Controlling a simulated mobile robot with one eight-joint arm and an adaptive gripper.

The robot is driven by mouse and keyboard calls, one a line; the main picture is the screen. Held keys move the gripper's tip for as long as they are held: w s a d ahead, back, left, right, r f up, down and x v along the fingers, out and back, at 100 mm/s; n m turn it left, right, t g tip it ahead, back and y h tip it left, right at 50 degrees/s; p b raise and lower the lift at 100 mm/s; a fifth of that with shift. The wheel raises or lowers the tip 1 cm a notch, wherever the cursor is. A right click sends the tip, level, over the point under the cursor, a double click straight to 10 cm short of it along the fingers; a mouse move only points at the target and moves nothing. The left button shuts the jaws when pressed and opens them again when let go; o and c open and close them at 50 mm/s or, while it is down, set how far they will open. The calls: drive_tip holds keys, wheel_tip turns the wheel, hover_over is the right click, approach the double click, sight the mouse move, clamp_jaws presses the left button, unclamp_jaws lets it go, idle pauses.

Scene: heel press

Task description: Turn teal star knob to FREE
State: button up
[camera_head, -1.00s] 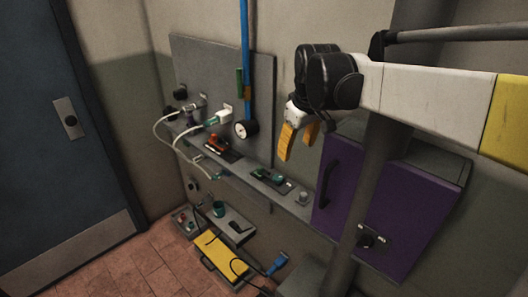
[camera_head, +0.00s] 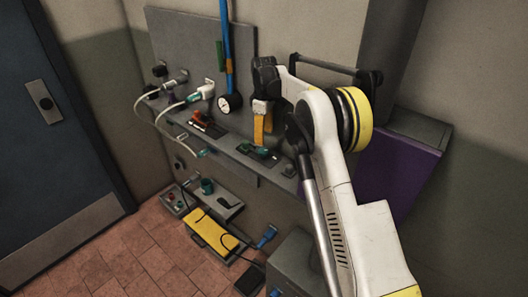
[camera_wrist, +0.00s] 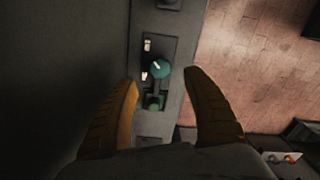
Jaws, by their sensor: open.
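The teal star knob (camera_wrist: 160,69) sits on a dark plate on the grey shelf, with a short white mark on its top. Two small white labels lie beside it, too small to read. In the head view the knob (camera_head: 263,150) is small and close below my fingers. My gripper (camera_head: 263,140) is open and empty, its yellow fingers pointing down above the plate. In the wrist view the fingertips stand either side of the knob, apart from it.
A grey round knob (camera_head: 288,170) stands on the shelf at right. The purple cabinet (camera_head: 390,185) is partly hidden by my arm. A red-orange device (camera_head: 203,118), white cables and a gauge (camera_head: 230,102) are to the left. A yellow box (camera_head: 212,230) stands low.

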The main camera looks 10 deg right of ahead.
sight(264, 151)
wheel_tip(264, 151, down, 8)
drive_tip(key=shift+r+b, duration=0.15)
drive_tip(key=shift+b, duration=0.5)
clamp_jaws()
